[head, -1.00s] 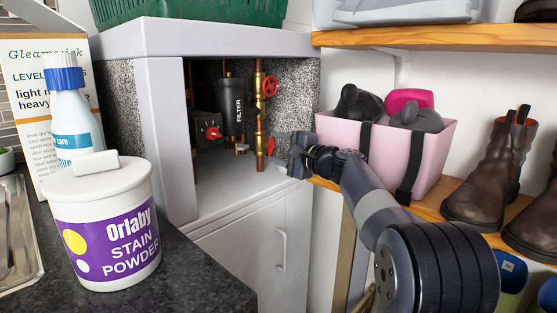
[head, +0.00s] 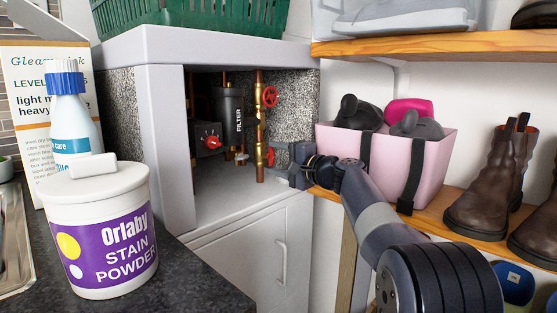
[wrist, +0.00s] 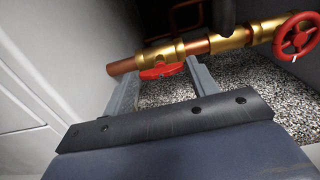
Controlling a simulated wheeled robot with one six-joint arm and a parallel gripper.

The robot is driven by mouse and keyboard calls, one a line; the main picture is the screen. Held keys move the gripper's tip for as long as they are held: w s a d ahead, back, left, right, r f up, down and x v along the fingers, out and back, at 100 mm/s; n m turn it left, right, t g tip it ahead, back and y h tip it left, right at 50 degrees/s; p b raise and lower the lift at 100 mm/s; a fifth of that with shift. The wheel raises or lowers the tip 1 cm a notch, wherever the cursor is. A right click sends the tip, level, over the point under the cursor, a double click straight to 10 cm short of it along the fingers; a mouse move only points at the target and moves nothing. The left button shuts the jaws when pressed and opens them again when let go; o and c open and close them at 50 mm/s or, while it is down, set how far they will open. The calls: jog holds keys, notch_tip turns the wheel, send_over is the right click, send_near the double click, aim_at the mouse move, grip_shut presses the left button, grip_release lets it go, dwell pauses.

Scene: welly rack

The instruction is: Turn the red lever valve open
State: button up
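The red lever (wrist: 160,72) sits on a brass valve (wrist: 166,52) of the copper pipe, and in the head view the lever (head: 271,156) shows small at the right of the upright pipe (head: 260,140). My gripper (head: 285,160) reaches in from the right at the cabinet opening, next to the lever. In the wrist view my gripper (wrist: 164,80) is open, its two fingers apart with the lever between their tips. I cannot tell whether either finger touches the lever. Part of the lever is hidden behind the valve and fingers.
A red handwheel (head: 270,96) is higher on the same pipe. A black filter (head: 231,112) and a box with a red knob (head: 210,141) stand left. The cabinet wall (head: 164,140) bounds the opening. A pink bin (head: 439,165) is close to my arm.

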jog(key=o, duration=0.3)
jog(key=v, duration=1)
jog(key=shift+s+d+p, duration=0.25)
jog(key=shift+d+p, duration=0.05)
jog(key=shift+p, duration=0.1)
jog(key=x, duration=1)
jog(key=shift+w+a+b, duration=0.2)
jog(key=shift+a+b, duration=0.05)
jog(key=shift+b, duration=0.15)
jog(key=shift+w+r, duration=0.1)
